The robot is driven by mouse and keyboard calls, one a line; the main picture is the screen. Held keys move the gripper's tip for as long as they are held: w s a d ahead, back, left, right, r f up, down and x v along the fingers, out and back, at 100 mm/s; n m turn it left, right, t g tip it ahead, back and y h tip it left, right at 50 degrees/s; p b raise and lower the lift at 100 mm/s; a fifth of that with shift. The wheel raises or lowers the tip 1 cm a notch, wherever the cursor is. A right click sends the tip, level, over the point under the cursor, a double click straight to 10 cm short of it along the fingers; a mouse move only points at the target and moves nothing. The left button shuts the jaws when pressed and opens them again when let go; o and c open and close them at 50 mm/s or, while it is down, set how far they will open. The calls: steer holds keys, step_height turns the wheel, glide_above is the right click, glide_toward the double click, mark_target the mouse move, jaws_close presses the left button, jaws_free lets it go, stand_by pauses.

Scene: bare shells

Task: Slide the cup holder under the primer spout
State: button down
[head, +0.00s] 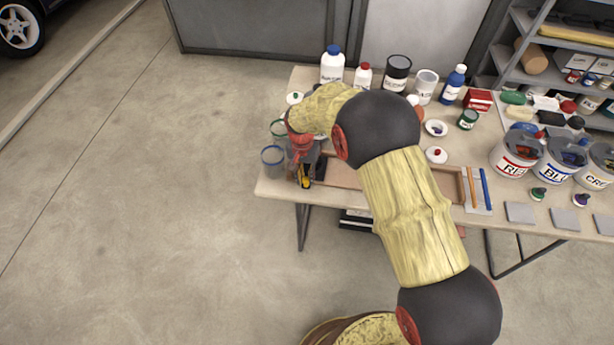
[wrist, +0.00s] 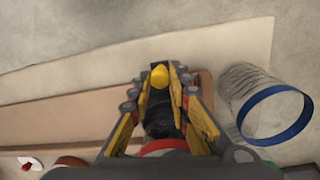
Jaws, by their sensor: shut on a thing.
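My gripper (head: 306,178) is low over the table's front left corner, beside a clear cup with a blue rim (head: 272,161). In the wrist view its fingers (wrist: 160,80) are closed around a dark thing with a yellow tip (wrist: 159,76). I cannot tell whether this is the cup holder. The blue-rimmed cup (wrist: 277,113) lies just right of the fingers in that view, apart from them. A clear cup with a green rim (head: 278,129) stands behind it in the head view. I cannot make out the primer spout; my arm hides part of the table.
A shallow wooden tray (head: 345,174) lies right of my gripper, partly under my arm. Labelled buckets (head: 516,155) stand at right. The table's front edge is close; open floor lies beyond it.

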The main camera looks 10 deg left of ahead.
steer(key=c, duration=1.7)
jaws_free()
steer(key=shift+a, duration=0.35)
steer(key=shift+o, duration=0.2)
step_height(320, 180, up, 12)
steer(key=shift+a, duration=0.25)
